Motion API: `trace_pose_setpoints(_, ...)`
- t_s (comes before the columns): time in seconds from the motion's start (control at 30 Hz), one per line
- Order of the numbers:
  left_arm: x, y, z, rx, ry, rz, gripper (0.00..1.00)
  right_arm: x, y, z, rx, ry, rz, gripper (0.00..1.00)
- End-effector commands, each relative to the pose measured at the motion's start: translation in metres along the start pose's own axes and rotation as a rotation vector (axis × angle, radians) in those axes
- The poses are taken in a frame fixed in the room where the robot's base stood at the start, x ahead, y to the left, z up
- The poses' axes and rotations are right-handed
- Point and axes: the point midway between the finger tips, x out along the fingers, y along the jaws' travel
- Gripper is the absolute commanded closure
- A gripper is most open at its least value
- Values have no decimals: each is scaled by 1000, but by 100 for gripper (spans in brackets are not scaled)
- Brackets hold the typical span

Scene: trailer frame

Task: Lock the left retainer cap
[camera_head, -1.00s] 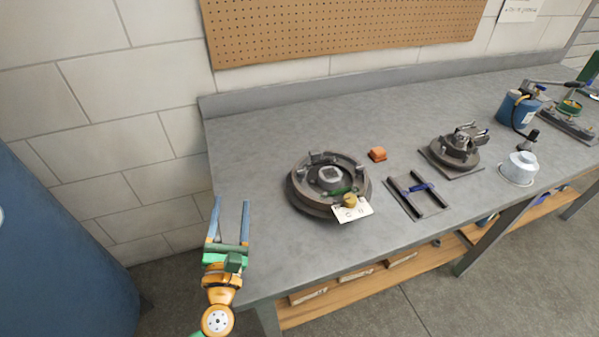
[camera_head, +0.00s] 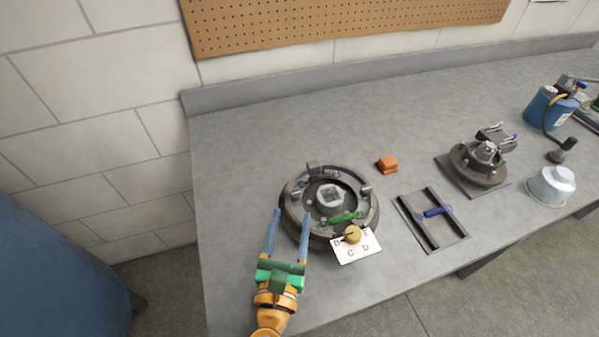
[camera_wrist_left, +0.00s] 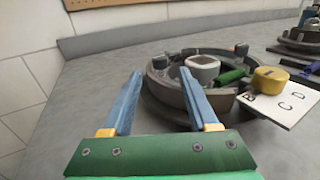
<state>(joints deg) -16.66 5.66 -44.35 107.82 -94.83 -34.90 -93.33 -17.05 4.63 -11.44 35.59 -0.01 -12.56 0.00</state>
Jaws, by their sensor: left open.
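A round dark metal fixture (camera_head: 290,222) sits on the bench, with a square-socketed grey hub (camera_head: 330,198) in its middle and several small blocks around its rim. I cannot tell which part is the left retainer cap. A green piece (camera_head: 346,217) lies at the front of the fixture, and a yellow knob (camera_head: 352,234) stands by a white lettered card (camera_head: 358,251). My left gripper (camera_head: 290,213) is open and empty, its blue fingers at the fixture's front left edge. In the left wrist view the fingers (camera_wrist_left: 160,85) are spread, the right one overlapping the fixture's rim (camera_wrist_left: 165,95). My right gripper is not in view.
An orange block (camera_head: 387,164) lies behind right of the fixture. To the right are a two-bar frame (camera_head: 432,218), a smaller clamp fixture (camera_head: 478,162), a silver domed cup (camera_head: 551,186) and a blue canister (camera_head: 547,108). The bench left of the fixture is clear.

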Motion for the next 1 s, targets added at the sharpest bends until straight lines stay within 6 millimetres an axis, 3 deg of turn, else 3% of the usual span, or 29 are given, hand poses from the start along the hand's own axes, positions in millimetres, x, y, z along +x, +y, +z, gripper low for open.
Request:
trace_pose_setpoints(0.17,11,0,2,1,-2,2,40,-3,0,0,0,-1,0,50)
trace_pose_setpoints(0.47,65,0,1,2,-2,1,40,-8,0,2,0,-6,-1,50)
trace_pose_setpoints(0.77,72,0,0,1,0,0,40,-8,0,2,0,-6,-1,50)
trace_pose_setpoints(0.9,71,0,0,1,0,0,78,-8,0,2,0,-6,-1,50)
trace_pose_setpoints(1.0,71,0,0,1,0,0,100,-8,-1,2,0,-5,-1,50)
